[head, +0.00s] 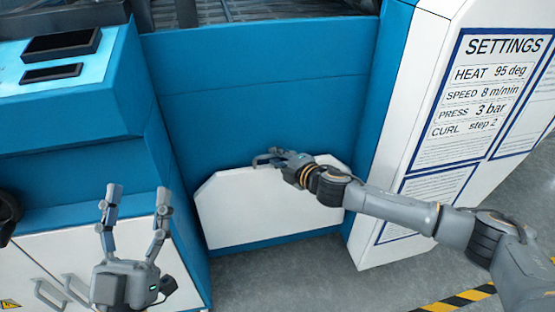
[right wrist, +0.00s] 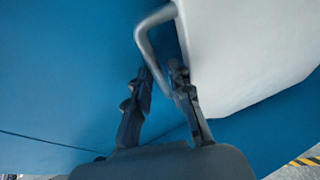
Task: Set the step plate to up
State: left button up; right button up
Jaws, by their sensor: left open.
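The step plate (head: 262,208) is a white panel with cut corners, low on the blue machine front. A grey bar handle (head: 262,159) is at its upper edge in the head view. My right gripper (head: 284,160) is at this handle. In the right wrist view, the white plate (right wrist: 240,55) fills the upper right, and the bent handle (right wrist: 142,40) reaches down between the fingers of my right gripper (right wrist: 163,72). The fingers are a little apart; whether they press on the bar is unclear. My left gripper (head: 138,205) is open and empty, at the lower left.
A white settings panel (head: 480,110) on a white and blue housing stands to the right; it reads CURL step 2. A white cabinet with handles (head: 50,290) is at the lower left. Grey floor (head: 300,282) is clear in front, with a black and yellow stripe (head: 455,300).

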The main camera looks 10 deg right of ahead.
pick_arm(q)
jog(key=shift+s+r, duration=0.15)
pick_arm(e)
jog(key=shift+w, duration=0.15)
grip_shut()
jog(key=shift+f, duration=0.1)
jog(key=shift+s+a+f, duration=0.1)
jog(key=shift+s+f, duration=0.05)
jog(key=shift+s, duration=0.15)
pick_arm(q)
jog(key=s+r+t, duration=0.1)
jog(key=s+r+t+h+b, duration=0.1)
jog(key=shift+s+a+r, duration=0.15)
jog(key=shift+s+r, duration=0.2)
pick_arm(e)
jog(key=shift+s+t, duration=0.3)
jog(key=shift+s, duration=0.45)
